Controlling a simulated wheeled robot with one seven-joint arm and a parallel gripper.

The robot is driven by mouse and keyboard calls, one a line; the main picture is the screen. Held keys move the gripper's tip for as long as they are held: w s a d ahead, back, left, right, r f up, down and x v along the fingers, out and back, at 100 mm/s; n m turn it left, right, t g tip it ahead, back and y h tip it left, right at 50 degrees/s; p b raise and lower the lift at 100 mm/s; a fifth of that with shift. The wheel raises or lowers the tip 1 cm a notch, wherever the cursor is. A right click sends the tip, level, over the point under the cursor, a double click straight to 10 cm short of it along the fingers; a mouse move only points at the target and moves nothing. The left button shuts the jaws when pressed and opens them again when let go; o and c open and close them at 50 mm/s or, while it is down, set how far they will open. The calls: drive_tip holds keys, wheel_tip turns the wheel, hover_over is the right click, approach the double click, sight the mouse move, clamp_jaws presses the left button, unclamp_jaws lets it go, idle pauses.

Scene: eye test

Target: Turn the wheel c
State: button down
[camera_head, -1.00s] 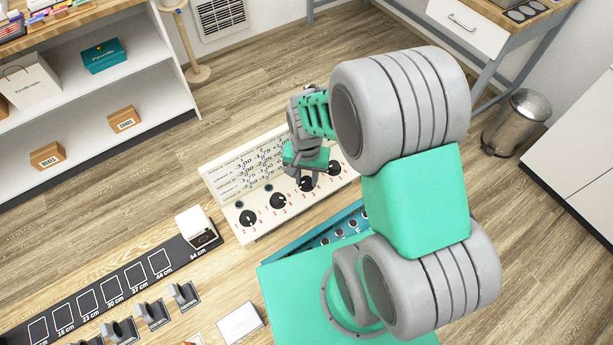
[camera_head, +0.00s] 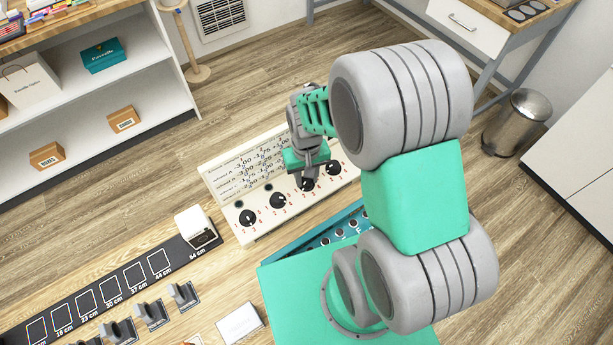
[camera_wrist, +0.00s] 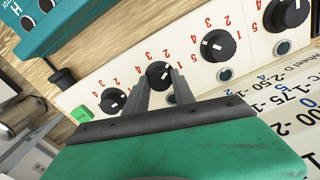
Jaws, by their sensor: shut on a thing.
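A pale panel (camera_head: 262,229) carries a row of black round wheels with white marks and red numbers. Counted from the left in the head view, the third wheel, taken as wheel c (camera_head: 306,186), is partly covered by my gripper (camera_head: 308,176). In the wrist view my gripper (camera_wrist: 160,76) has its two fingers on either side of wheel c (camera_wrist: 158,70), shut on it. The first wheel (camera_head: 248,217), second wheel (camera_head: 278,201) and fourth wheel (camera_head: 333,167) stand free. The letters of the wheels cannot be read clearly.
A printed board with numbers (camera_head: 228,178) rises behind the wheels. A teal panel with round holes (camera_head: 315,240) lies in front. A black strip with marked squares (camera_head: 120,278) and a white box (camera_head: 195,226) are at left. A small green block (camera_wrist: 82,114) sits near the panel's end.

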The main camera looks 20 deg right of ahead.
sight(307, 180)
drive_tip(key=n, duration=1.2)
drive_tip(key=shift+b, duration=0.35)
drive_tip(key=c, duration=1.1)
unclamp_jaws()
drive_tip(key=shift+o, duration=0.2)
drive_tip(key=shift+r, duration=0.1)
wheel_tip(307, 180, up, 8)
drive_tip(key=shift+f+b, duration=0.15)
drive_tip(key=shift+b, duration=0.15)
